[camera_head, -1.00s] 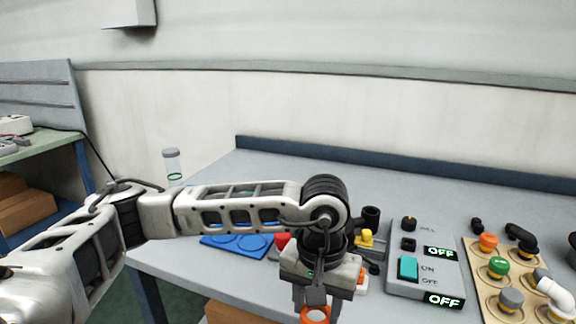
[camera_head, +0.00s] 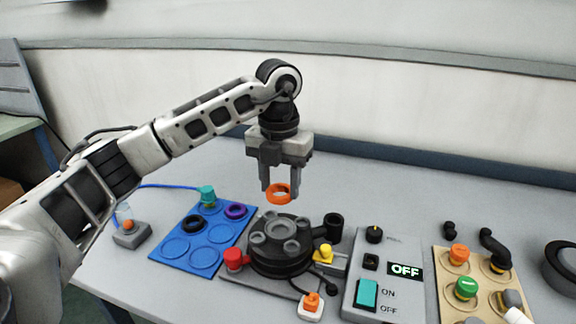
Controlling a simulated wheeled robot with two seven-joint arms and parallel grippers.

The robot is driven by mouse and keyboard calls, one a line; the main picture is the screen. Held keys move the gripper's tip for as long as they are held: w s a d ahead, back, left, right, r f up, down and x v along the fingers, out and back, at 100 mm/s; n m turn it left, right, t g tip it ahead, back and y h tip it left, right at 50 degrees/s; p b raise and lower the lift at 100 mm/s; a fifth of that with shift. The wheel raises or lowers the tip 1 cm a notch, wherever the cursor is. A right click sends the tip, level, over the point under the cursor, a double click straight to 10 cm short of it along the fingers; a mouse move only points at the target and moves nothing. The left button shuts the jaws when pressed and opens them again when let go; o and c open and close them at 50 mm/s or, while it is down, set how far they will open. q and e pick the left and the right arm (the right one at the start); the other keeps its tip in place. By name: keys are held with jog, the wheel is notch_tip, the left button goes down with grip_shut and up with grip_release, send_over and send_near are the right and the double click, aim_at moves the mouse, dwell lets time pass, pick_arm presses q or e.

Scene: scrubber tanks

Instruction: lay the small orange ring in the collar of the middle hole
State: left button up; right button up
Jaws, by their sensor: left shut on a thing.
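My left gripper (camera_head: 280,188) points down, shut on the small orange ring (camera_head: 279,200). The ring is tilted between the fingertips. It is in the air above the back part of a dark grey round housing (camera_head: 281,262), apart from it. The housing top has a larger round collar in the middle (camera_head: 283,229) and several smaller round ones around it. The middle collar looks empty from here. My right gripper is not in view.
A blue tray (camera_head: 177,246) with round recesses lies left, holding a black ring (camera_head: 194,225) and a purple ring (camera_head: 236,211). A red knob (camera_head: 233,259), a yellow knob (camera_head: 325,254) and a black pipe stub (camera_head: 333,225) flank the housing. A control box (camera_head: 385,270) reading OFF stands right.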

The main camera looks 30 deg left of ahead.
pick_arm(q)
jog(key=shift+n, duration=0.5)
notch_tip(320, 180, down, 5)
jog(key=b, duration=0.4)
jog(key=shift+a+r, duration=0.1)
jog(key=shift+f+b, duration=0.3)
jog(key=shift+f, duration=0.2)
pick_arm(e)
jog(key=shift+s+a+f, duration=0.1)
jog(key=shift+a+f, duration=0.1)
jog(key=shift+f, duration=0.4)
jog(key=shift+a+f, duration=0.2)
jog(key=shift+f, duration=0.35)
pick_arm(q)
jog(key=shift+w+f, duration=0.1)
jog(key=shift+f, duration=0.05)
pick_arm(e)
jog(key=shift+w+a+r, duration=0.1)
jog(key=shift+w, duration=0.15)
pick_arm(q)
jog(key=shift+f, duration=0.5)
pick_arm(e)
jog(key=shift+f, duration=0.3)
pick_arm(q)
jog(key=shift+f+b, duration=0.15)
jog(key=shift+b, duration=0.2)
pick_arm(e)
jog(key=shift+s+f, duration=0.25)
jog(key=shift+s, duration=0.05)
